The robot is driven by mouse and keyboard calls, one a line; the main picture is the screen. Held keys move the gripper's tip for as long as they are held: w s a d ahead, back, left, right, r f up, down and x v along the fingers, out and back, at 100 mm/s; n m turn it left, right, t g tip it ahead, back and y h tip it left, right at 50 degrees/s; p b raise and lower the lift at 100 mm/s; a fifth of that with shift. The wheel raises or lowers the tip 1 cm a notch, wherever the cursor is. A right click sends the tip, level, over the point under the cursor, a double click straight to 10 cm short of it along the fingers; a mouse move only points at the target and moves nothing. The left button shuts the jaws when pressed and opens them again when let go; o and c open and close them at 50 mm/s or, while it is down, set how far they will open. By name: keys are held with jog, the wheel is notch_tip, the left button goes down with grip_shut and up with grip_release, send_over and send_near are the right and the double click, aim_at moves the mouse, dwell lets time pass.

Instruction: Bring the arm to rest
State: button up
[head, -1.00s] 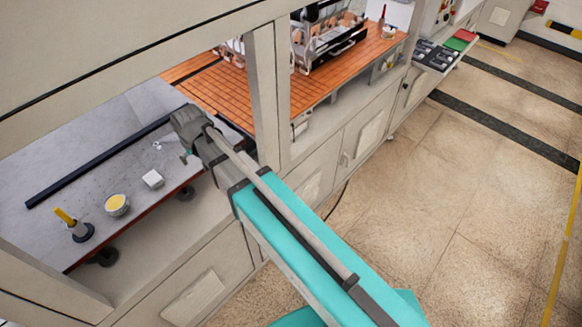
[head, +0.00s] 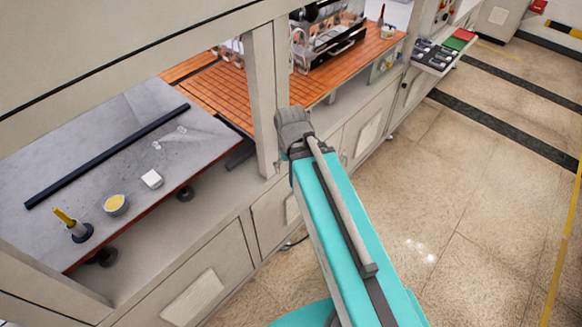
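My teal arm reaches up from the bottom of the head view and ends in a grey wrist joint (head: 294,128). The wrist is in front of the cell's upright post, right of the grey table (head: 95,160) and apart from it. My gripper's fingers do not show; they are hidden behind the wrist or the arm. Whether they hold anything cannot be seen.
A beige post (head: 266,95) stands close to my wrist. Open floor (head: 470,210) lies to the right.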

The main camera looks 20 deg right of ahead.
dwell(0.3)
notch_tip(320, 180, down, 23)
jog(key=b, duration=2.3)
jog(key=shift+f, duration=0.2)
jog(key=shift+a, duration=0.1)
jog(key=c, duration=0.6)
